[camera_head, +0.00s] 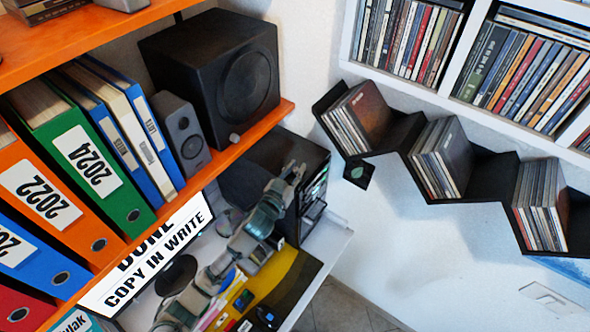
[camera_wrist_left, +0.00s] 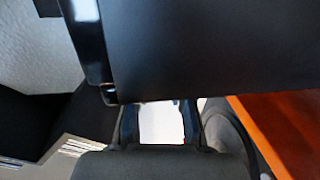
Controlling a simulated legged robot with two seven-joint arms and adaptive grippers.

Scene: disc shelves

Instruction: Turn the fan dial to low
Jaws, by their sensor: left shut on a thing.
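The black computer case (camera_head: 262,150) stands on the white desk below the orange shelf, its front panel (camera_head: 316,188) facing right. My left gripper (camera_head: 294,170) is at the upper part of that front panel. It is shut on the fan dial, which the fingers hide; I cannot read its setting. In the left wrist view, the two dark fingers (camera_wrist_left: 159,108) stand apart at the lower middle, with a bright patch between them. The dark case (camera_wrist_left: 200,50) fills the upper part of that view. My right gripper is not in view.
The orange shelf (camera_head: 240,150) with binders and a black speaker (camera_head: 215,75) hangs above my left arm. A zigzag black disc shelf (camera_head: 390,140) is on the wall to the right. A monitor (camera_head: 150,255) stands at lower left. Open air lies right of the case.

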